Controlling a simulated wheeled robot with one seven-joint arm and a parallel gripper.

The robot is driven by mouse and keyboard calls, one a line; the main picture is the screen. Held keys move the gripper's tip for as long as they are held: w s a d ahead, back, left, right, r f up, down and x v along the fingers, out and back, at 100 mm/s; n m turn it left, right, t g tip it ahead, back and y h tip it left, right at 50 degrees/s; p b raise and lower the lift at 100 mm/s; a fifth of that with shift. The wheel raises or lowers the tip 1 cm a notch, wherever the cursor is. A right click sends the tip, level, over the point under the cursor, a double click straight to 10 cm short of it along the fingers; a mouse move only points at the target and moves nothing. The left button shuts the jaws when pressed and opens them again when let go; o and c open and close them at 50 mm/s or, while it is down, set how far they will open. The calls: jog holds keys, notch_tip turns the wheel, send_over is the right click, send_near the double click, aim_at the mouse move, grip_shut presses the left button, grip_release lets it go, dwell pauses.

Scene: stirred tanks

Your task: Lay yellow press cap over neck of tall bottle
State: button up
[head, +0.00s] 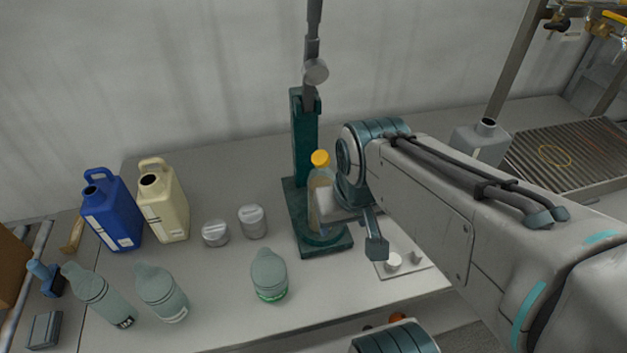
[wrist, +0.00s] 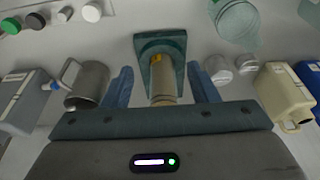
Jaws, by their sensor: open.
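The tall bottle (head: 317,181) stands upright on the dark green press base, with tan contents. The yellow press cap (head: 320,158) sits at its top, over the neck; I cannot tell how firmly it is seated. In the wrist view the bottle (wrist: 163,92) shows between my two blue fingers. My gripper (wrist: 161,86) is open, with a finger apart on each side of the bottle's line. In the head view my gripper is just right of the bottle; one fingertip shows and my wrist hides part of the bottle.
The green press (head: 305,140) rises behind the bottle. A blue jug (head: 111,215), a cream jug (head: 163,205) and two small grey jars (head: 215,233) (head: 252,221) stand to the left. A grey-green bottle (head: 268,273) stands in front. A white plate with knobs (head: 412,263) lies right.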

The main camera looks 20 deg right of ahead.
jog(key=w+d+r+m+g+y+p, duration=0.1)
jog(key=w+d+r+m+y+p, duration=0.15)
jog(key=w+r+m, duration=0.55)
jog(key=m+y+p, duration=0.2)
jog(key=m+p, duration=0.1)
jog(key=m, duration=0.5)
send_near(318, 157)
jog(key=shift+g, duration=0.4)
jog(key=x, duration=0.2)
jog(key=p+x, duration=0.1)
jog(key=x, duration=0.4)
jog(key=shift+w+f, duration=0.2)
jog(key=shift+w, duration=0.1)
jog(key=shift+w+a+f+p, duration=0.15)
jog(key=shift+f+p, duration=0.15)
jog(key=shift+f, duration=0.2)
jog(key=c, duration=1.1)
jog(key=shift+r, duration=0.2)
